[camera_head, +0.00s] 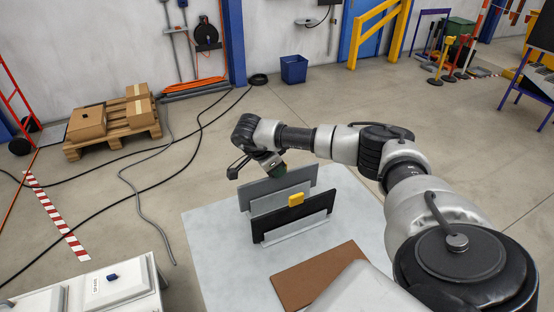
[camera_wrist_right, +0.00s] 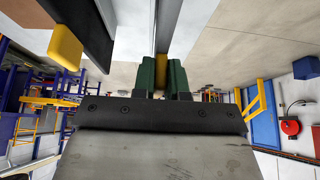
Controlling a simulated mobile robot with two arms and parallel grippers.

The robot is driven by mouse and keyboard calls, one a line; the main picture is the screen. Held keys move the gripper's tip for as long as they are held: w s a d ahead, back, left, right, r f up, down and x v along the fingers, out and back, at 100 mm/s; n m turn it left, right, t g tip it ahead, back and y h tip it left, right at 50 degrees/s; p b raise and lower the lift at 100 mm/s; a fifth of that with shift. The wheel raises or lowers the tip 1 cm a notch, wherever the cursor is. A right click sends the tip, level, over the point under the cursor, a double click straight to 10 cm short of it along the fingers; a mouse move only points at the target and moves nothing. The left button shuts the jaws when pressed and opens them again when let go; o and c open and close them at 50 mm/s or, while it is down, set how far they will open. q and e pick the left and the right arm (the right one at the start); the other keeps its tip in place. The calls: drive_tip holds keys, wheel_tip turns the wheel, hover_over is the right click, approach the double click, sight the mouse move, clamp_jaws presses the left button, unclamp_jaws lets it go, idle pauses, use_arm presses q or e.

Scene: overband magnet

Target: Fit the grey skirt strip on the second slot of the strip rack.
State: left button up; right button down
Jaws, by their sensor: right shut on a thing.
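The grey skirt strip (camera_head: 290,184) stands upright on edge, behind and roughly parallel to a black strip (camera_head: 290,216) with a yellow tab. My right gripper (camera_head: 277,170) is at the grey strip's top edge. In the right wrist view my right gripper (camera_wrist_right: 162,76) has its green fingers shut on the grey strip's yellow tab (camera_wrist_right: 162,66); the grey strip (camera_wrist_right: 168,25) extends beyond it. The strip rack (camera_head: 294,231) shows as a light grey rail in front of the black strip. The grey strip's lower edge is mostly hidden, so I cannot tell whether it is seated. My left gripper is out of view.
The strips stand on a pale grey table (camera_head: 215,250). A brown board (camera_head: 318,272) lies flat in front of the rack. The black strip's yellow tab (camera_wrist_right: 65,46) is beside my right gripper. The table's left part is clear. A white cabinet (camera_head: 95,291) is at the lower left.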

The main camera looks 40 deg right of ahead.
drive_tip(key=shift+f+b, duration=0.7)
drive_tip(key=shift+f, duration=0.5)
drive_tip(key=c, duration=1.1)
unclamp_jaws()
drive_tip(key=shift+r, duration=0.1)
drive_tip(key=b+v, duration=0.1)
drive_tip(key=v, duration=0.9)
drive_tip(key=shift+w+a+r, duration=0.1)
drive_tip(key=shift+a+r, duration=0.1)
drive_tip(key=shift+r, duration=0.15)
drive_tip(key=shift+f, duration=0.1)
